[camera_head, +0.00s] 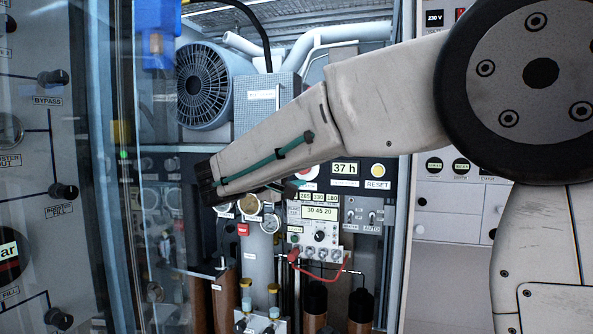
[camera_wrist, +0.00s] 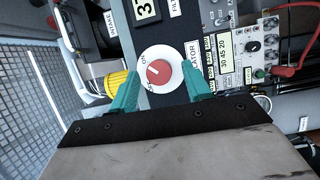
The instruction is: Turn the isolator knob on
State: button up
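The isolator knob (camera_wrist: 160,73) is a red disc on a white round plate with small markings, beside a label ending in "ATOR". A small pale mark shows on the knob's left part; I cannot tell which setting it is at. In the wrist view my gripper (camera_wrist: 159,68) is open, with one teal finger on each side of the knob. Gaps show between fingers and knob. In the head view the knob (camera_head: 308,171) shows only partly below my arm, which hides the rest, and finger contact cannot be seen there.
A "37 h" display (camera_head: 345,168) and a yellow reset button (camera_head: 377,170) sit right of the knob. Below are gauges (camera_head: 249,204) and a meter unit with red cable (camera_head: 319,213). A glass door (camera_head: 150,230) stands at left. A fan motor (camera_head: 205,85) is above.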

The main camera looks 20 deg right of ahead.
jog(key=v, duration=0.8)
jog(key=shift+w, duration=0.1)
jog(key=s+d+f+g+y, duration=0.55)
jog(key=s+f, duration=0.55)
jog(key=f, duration=0.3)
jog(key=s+d+f+m+g+y, duration=0.1)
jog(key=s+d+f+m+y, duration=0.1)
jog(key=s, duration=0.5)
jog(key=s+d+f+m+y, duration=0.1)
jog(key=s+f+m+y, duration=0.1)
jog(key=s, duration=0.6)
jog(key=s+d+f+m+g+y, duration=0.1)
jog(key=s+f+y, duration=0.3)
jog(key=s, duration=0.4)
jog(key=shift+s+d+f+m+g+y, duration=0.15)
jog(key=shift+d+f+m+g+y, duration=0.2)
jog(key=shift+d+m+y, duration=0.4)
